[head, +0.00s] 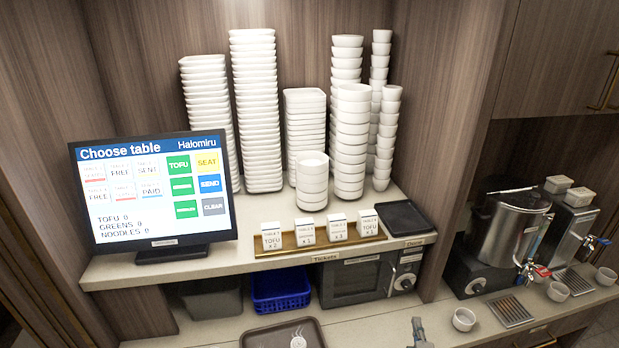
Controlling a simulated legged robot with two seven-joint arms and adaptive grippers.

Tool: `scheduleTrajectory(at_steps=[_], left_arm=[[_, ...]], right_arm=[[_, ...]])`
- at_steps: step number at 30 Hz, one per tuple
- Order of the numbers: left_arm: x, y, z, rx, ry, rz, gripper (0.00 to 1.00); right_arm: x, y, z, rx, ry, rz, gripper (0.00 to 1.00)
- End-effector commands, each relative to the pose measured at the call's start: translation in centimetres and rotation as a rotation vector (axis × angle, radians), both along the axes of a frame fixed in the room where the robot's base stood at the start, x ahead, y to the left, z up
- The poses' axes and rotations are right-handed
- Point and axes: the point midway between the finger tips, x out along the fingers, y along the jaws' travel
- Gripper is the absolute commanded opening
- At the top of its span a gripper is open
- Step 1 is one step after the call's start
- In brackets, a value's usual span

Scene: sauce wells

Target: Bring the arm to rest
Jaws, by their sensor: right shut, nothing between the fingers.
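My right gripper (418,330) shows at the bottom edge of the head view, right of the centre. It is shut and empty, a little left of a small white cup (464,319). Most of it is cut off by the frame's lower edge. My left gripper is not in view.
A touch screen (152,190) stands left on the shelf, with stacks of white dishes (257,110) behind. A brown tray (283,336), a blue basket (280,289) and a microwave (354,280) are below. A metal urn (508,232) stands right.

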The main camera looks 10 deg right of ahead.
Motion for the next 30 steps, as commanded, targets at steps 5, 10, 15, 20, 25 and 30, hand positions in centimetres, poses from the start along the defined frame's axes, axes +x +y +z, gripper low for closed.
scheduleTrajectory(at_steps=[5, 10, 15, 20, 25, 30], left_arm=[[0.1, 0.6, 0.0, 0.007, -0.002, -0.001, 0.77], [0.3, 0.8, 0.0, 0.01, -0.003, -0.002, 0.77], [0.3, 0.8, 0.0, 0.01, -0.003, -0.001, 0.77], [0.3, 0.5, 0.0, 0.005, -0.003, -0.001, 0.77], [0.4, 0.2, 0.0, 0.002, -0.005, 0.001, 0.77], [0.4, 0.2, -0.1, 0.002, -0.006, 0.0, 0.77]], right_arm=[[-6.5, 2.7, -4.7, 0.383, 0.14, -0.158, 0.0], [-15.9, 7.9, -9.7, 0.81, 0.388, -0.362, 0.0], [-22.1, 11.7, -11.4, 1.015, 0.565, -0.48, 0.0], [-26.7, 14.7, -11.8, 1.136, 0.7, -0.562, 0.0], [-31.2, 17.5, -11.4, 1.23, 0.833, -0.634, 0.0], [-32.6, 18.7, -13.7, 1.259, 0.905, -0.677, 0.0]])
